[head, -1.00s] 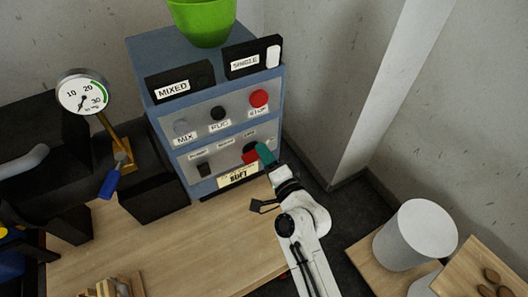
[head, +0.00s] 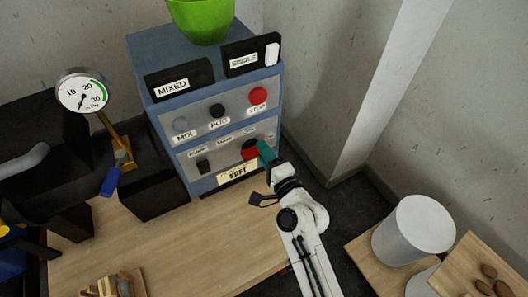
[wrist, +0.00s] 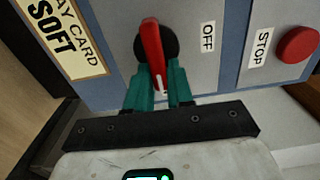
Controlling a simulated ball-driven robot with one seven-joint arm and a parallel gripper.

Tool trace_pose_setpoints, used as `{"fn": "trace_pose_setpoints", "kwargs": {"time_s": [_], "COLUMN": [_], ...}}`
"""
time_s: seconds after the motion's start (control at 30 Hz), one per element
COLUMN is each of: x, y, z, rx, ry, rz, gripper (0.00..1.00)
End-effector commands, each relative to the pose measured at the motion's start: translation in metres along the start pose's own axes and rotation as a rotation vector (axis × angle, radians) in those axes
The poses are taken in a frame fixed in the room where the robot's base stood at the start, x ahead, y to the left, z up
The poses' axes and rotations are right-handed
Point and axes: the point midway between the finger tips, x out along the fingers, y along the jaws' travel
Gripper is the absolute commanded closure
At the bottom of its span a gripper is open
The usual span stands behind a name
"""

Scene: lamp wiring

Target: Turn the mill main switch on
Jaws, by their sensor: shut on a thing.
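The main switch is a red lever (wrist: 152,48) on a black round base, set in the lower panel of the blue mill cabinet. In the wrist view an OFF label (wrist: 208,37) sits to the right of the base, and the lever points down the picture toward my gripper, not at that label. The switch (head: 249,154) also shows in the head view, partly covered by my gripper. My gripper (wrist: 160,90) has teal fingers on both sides of the lever's end and is shut on it. In the head view the gripper (head: 265,151) reaches the panel from the lower right.
A red STOP button (wrist: 298,45) lies right of the switch in the wrist view. A green bowl (head: 202,20) stands on the cabinet. A gauge (head: 82,92) stands to the left. The wooden tabletop (head: 190,240) before the cabinet is largely clear.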

Motion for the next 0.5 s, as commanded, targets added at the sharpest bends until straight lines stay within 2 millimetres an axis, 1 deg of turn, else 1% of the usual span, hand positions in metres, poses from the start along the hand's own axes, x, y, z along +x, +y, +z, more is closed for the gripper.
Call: {"fn": "trace_pose_setpoints", "kwargs": {"time_s": [0.03,0.2,0.23,0.5], "x": [-0.0006,-0.0005,-0.0004,-0.0024], "y": [0.0013,0.001,0.0009,0.001], "z": [-0.0016,-0.001,-0.0009,-0.0004], "rx": [0.003,0.002,0.001,0.001], "ry": [0.003,0.002,0.002,0.001], "rz": [0.002,0.001,0.001,0.001], "gripper": [0.76,0.59,0.57,0.57]}}
